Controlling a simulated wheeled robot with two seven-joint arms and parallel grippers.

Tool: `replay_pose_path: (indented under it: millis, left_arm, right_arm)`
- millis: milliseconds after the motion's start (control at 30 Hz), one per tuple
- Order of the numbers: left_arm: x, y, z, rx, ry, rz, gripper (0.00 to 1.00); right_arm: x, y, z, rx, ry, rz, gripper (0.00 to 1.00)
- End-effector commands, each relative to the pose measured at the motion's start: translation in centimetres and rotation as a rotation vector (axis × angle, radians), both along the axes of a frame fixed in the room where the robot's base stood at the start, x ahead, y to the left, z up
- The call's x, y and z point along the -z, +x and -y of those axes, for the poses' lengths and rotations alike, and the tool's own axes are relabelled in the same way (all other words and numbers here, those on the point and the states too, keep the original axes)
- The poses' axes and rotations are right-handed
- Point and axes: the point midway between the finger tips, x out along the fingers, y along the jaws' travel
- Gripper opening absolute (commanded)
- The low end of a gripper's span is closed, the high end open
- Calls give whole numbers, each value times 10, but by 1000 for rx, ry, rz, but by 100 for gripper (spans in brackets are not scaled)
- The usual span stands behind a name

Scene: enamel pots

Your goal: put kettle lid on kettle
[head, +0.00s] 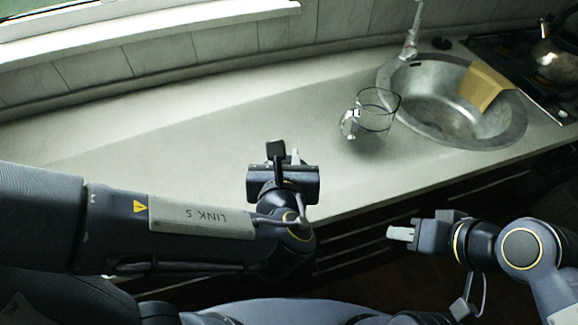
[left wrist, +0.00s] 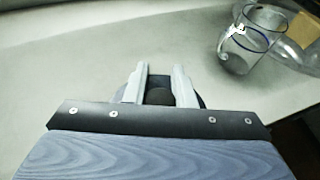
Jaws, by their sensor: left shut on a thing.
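My left gripper (head: 281,156) is over the front part of the counter. In the left wrist view its two pale fingers (left wrist: 160,88) are shut on the dark knob of a dark round lid (left wrist: 161,97), mostly hidden by the gripper. I cannot tell whether the lid touches the counter. A clear glass jug-like vessel (head: 384,122) with a dark rim line stands to the right, apart from the gripper. A metal kettle (head: 556,62) stands on the stove at top right, partly cut off. I cannot tell which one the lid belongs to. My right gripper (head: 397,234) is empty, before the counter's front edge.
A round steel sink (head: 430,112) lies right of the glass vessel, with a tan board (head: 484,86) across its right side and a tap (head: 410,40) behind. The stove (head: 510,60) is at far right. The left counter (head: 140,135) is clear.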

Motion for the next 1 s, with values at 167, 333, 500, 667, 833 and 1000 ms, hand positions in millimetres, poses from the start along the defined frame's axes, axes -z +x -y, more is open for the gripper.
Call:
replay_pose_path:
  millis: [167,333,500,667,833,1000]
  left_arm:
    - [0,-15,11,38,2,2,0]
    - [17,19,10,34,4,-2,0]
    - [36,61,10,34,4,-2,0]
    - [66,89,10,38,6,-3,0]
    - [84,106,10,38,2,0,0]
    - [94,115,10,38,1,0,0]
  right_arm:
    - [3,0,0,0,0,0,36]
    - [7,0,0,0,0,0,36]
    - [10,0,0,0,0,0,36]
    - [17,0,0,0,0,0,36]
    - [20,0,0,0,0,0,36]
    - [22,0,0,0,0,0,36]
